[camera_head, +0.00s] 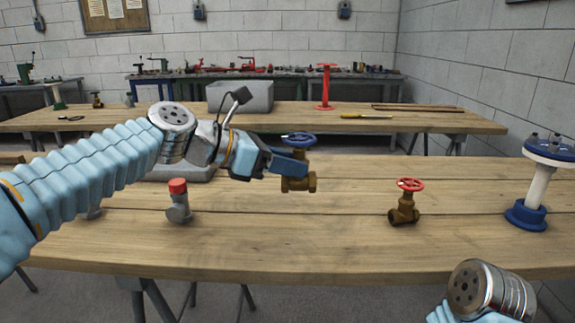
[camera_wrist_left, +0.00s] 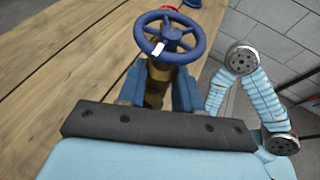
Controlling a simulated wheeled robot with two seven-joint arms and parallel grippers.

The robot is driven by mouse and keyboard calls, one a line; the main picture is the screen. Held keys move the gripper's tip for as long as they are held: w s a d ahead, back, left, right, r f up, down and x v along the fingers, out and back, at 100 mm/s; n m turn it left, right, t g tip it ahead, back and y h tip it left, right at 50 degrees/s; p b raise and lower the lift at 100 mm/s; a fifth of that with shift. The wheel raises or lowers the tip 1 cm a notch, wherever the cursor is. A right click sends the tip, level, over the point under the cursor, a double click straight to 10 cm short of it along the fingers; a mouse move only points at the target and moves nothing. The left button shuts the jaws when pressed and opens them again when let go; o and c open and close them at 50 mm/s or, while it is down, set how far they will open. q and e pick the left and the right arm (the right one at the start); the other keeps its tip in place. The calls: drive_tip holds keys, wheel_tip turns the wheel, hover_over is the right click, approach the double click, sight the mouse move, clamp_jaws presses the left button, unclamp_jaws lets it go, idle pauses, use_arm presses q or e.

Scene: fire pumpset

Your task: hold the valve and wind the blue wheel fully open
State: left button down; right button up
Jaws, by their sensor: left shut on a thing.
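The brass valve (camera_head: 298,185) with the blue wheel (camera_head: 299,139) on top is at the middle of the near workbench (camera_head: 250,240). My left gripper (camera_head: 288,163) reaches it from the left and is shut on the valve's body below the wheel. In the left wrist view, the blue wheel (camera_wrist_left: 172,36) stands beyond the fingers with a white mark on its rim. The brass stem (camera_wrist_left: 156,88) shows between the two blue fingers. I cannot tell whether the valve's base touches the bench. My right arm shows at the lower right, but its gripper is out of view.
A brass valve with a red wheel (camera_head: 404,202) stands to the right. A grey fitting with a red cap (camera_head: 178,201) stands to the left. A blue and white flanged stand (camera_head: 535,185) is at the right edge. The bench between the two valves is clear.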

use_arm(q)
drive_tip(key=w, duration=0.7)
drive_tip(key=shift+w, duration=0.4)
drive_tip(key=shift+a, duration=0.1)
idle(0.4)
drive_tip(key=shift+f+b, duration=3.85)
drive_tip(key=shift+f, duration=2.5)
drive_tip(key=shift+r, duration=0.1)
